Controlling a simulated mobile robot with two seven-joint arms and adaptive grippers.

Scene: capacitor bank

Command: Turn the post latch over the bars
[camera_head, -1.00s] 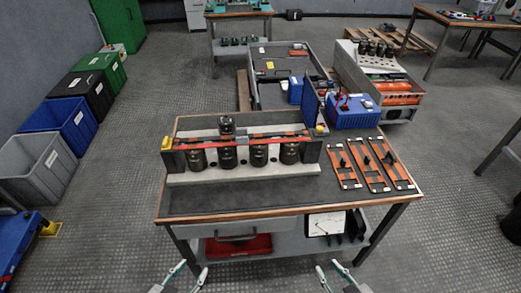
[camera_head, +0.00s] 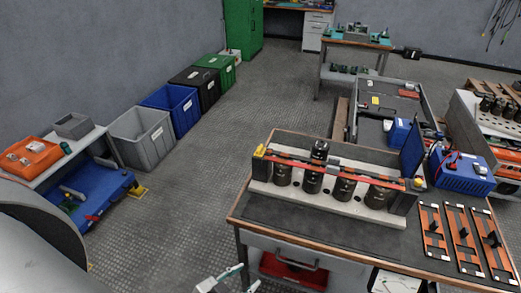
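The capacitor bank (camera_head: 385,213) stands on the dark-topped workbench, right of centre in the head view. Several dark round capacitors stand in a row in its pale tray. Red and black bars (camera_head: 285,158) run across their tops. A dark upright piece (camera_head: 320,149) rises among the bars near the middle; it may be the post latch, but it is too small to tell which way it is turned. My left gripper (camera_head: 236,281) shows at the bottom edge, its fingers apart and empty, in front of the bench and away from the bank. My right gripper is out of view.
Several orange plates with black handles (camera_head: 466,240) lie on the bench's right side, near a blue box (camera_head: 463,172). Bins (camera_head: 142,138) line the left wall beside a low cart (camera_head: 100,190). The floor between bins and bench is clear.

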